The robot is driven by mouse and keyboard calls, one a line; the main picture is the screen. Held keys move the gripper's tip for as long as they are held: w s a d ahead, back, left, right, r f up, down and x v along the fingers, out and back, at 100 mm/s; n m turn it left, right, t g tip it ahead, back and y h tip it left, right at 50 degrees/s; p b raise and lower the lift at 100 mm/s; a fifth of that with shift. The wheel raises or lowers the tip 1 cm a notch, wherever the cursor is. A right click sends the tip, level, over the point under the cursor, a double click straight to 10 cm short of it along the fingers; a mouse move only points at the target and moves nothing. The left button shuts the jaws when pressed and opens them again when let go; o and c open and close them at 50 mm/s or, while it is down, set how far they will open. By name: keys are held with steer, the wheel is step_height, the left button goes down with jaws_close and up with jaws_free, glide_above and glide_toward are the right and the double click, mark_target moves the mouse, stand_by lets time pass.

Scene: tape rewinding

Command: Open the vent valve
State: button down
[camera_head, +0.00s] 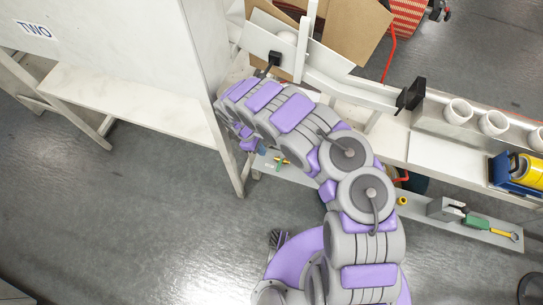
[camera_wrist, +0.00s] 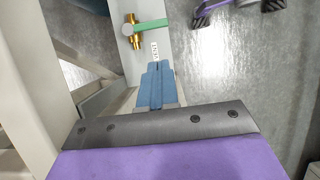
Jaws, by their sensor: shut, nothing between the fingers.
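The valve has a brass body (camera_wrist: 136,42) and a green lever handle (camera_wrist: 152,25). In the wrist view it is at the top, mounted on a pale grey panel. The handle points right, across the brass body. A small white label (camera_wrist: 154,50) sits just below the handle; its lettering is too small to read surely. My gripper (camera_wrist: 157,66) has blue fingers, shut and empty, pointing toward the label and valve but apart from the handle. In the head view, the valve (camera_head: 281,161) shows small beside my gripper (camera_head: 262,150), partly hidden by my arm.
A white workbench (camera_head: 440,155) with several white cups (camera_head: 492,122) and a blue-yellow device (camera_head: 526,168) stands right. A lower shelf holds a green-and-yellow tool (camera_head: 490,227). A white table (camera_head: 130,105) and white cabinet wall (camera_head: 150,50) stand left. Grey floor (camera_head: 170,220) is open at lower left.

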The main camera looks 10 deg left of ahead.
mark_target(280, 163)
steer(key=b+x, duration=0.1)
steer(key=x, duration=0.5)
steer(key=b+x, duration=0.1)
steer(key=x, duration=0.3)
steer(key=shift+w+d+r+b, duration=0.1)
steer(key=shift+w+d+b, duration=0.05)
steer(key=shift+d+b, duration=0.25)
steer(key=shift+a, duration=0.1)
